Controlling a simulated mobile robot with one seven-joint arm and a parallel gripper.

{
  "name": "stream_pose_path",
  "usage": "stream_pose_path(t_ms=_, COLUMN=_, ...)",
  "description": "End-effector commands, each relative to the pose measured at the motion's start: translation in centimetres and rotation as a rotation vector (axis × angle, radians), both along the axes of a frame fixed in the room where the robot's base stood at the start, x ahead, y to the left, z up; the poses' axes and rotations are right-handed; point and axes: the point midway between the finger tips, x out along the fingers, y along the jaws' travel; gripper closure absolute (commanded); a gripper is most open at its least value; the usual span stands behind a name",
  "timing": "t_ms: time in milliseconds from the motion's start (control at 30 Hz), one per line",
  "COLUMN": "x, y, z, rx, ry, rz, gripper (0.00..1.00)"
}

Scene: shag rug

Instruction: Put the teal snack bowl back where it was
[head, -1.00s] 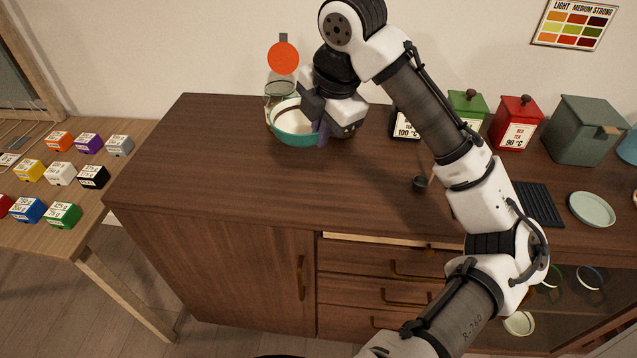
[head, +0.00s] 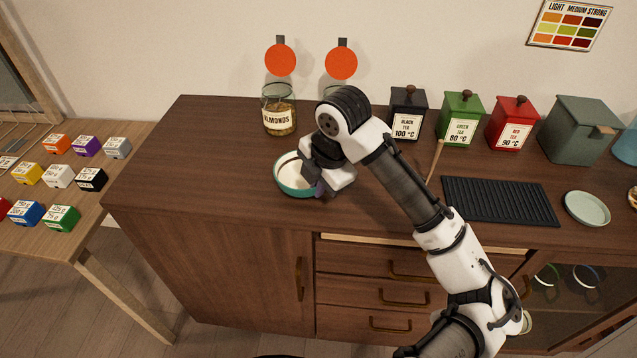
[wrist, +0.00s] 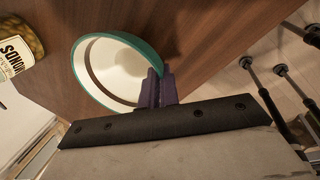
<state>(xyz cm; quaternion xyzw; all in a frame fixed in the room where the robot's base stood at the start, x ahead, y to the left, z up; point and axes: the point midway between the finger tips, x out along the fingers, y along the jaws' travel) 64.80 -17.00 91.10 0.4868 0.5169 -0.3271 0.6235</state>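The teal snack bowl (head: 282,183), white inside and empty, is over the left part of the wooden counter, in front of the almonds jar (head: 279,112). My gripper (head: 320,187) is at the bowl's right side. In the wrist view its purple fingers (wrist: 157,89) are closed on the rim of the bowl (wrist: 83,72). I cannot tell whether the bowl touches the counter or hangs just above it. Part of its right side is hidden by my gripper.
Black (head: 407,112), green (head: 460,118) and red (head: 512,122) tea canisters line the back. A dark ridged mat (head: 500,200) and a pale plate (head: 587,208) lie to the right. Orange discs (head: 280,60) hang on the wall. The counter's front left (head: 190,190) is clear.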

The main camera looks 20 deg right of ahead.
Motion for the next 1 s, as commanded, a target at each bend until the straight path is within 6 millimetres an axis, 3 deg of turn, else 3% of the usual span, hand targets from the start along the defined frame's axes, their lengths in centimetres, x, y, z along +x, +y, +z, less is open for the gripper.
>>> stream_pose_path(t_ms=200, x=0.0, y=0.0, z=-0.5, rx=0.0, ry=-0.001, rz=0.0, gripper=1.0)
stream_pose_path(t_ms=367, x=0.0, y=0.0, z=-0.3, rx=0.0, ry=0.001, rz=0.0, gripper=0.76)
stream_pose_path(t_ms=667, x=0.0, y=0.0, z=-0.2, rx=0.0, ry=0.001, rz=0.0, gripper=0.75)
stream_pose_path(t_ms=833, x=-0.2, y=-0.1, z=1.2, rx=-0.002, ry=-0.001, rz=0.0, gripper=0.75)
stream_pose_path(t_ms=1000, x=-1.1, y=-0.5, z=4.7, rx=-0.004, ry=-0.002, rz=0.0, gripper=0.75)
